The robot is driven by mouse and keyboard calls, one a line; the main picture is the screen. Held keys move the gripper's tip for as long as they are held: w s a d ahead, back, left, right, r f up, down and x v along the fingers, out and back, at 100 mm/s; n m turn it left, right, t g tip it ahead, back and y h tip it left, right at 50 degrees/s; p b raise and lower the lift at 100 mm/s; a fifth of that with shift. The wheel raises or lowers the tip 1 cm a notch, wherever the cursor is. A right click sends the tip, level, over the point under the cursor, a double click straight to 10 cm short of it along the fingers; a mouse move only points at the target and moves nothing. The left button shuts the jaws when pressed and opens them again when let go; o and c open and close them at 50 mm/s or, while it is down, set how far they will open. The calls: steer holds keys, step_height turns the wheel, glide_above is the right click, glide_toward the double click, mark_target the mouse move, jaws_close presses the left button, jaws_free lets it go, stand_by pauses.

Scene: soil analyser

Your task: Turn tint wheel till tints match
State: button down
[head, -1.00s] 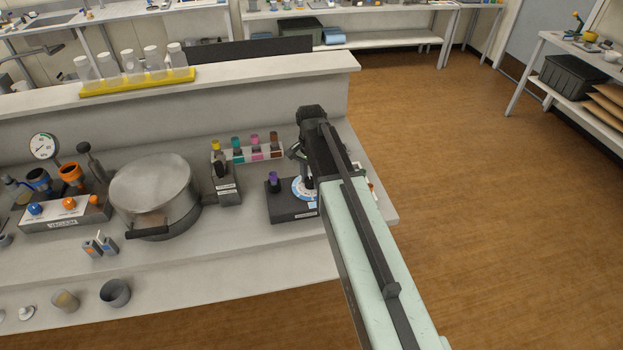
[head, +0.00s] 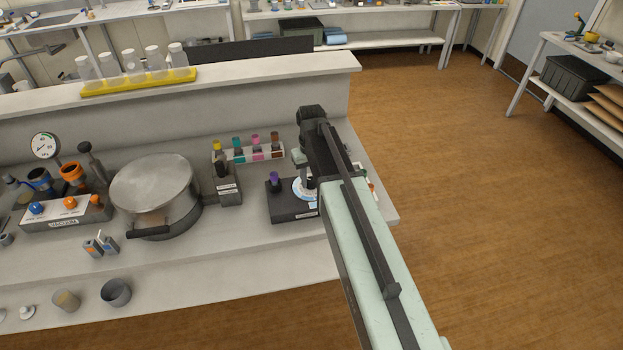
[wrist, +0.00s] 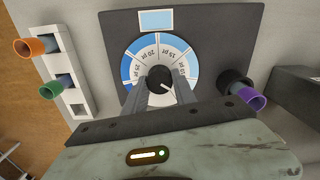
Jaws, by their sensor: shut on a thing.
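The tint wheel (wrist: 133,54) is a disc with white and blue sectors and printed numbers, set on a dark base plate (wrist: 225,25). A pale blue window (wrist: 156,20) sits above the wheel in the wrist view. My gripper (wrist: 160,84) is shut on the black knob (wrist: 160,75) at the wheel's centre. The purple-capped tube (wrist: 250,95) stands in a black holder on the plate's right. In the head view the wheel (head: 303,190) is partly hidden behind my gripper and arm, and the purple tube (head: 274,178) stands left of it.
A white rack with an orange-topped tube (wrist: 36,46) and a green-topped tube (wrist: 51,90) is at the left in the wrist view. In the head view, a rack of coloured tubes (head: 255,154), a large pot (head: 152,185) and a vacuum unit (head: 65,215) stand left of the wheel.

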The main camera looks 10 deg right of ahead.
steer(key=n, duration=0.7)
steer(key=shift+s, duration=0.1)
steer(key=n, duration=0.3)
steer(key=shift+a+n, duration=0.1)
steer(key=shift+n, duration=2.2)
steer(key=c, duration=1)
jaws_free()
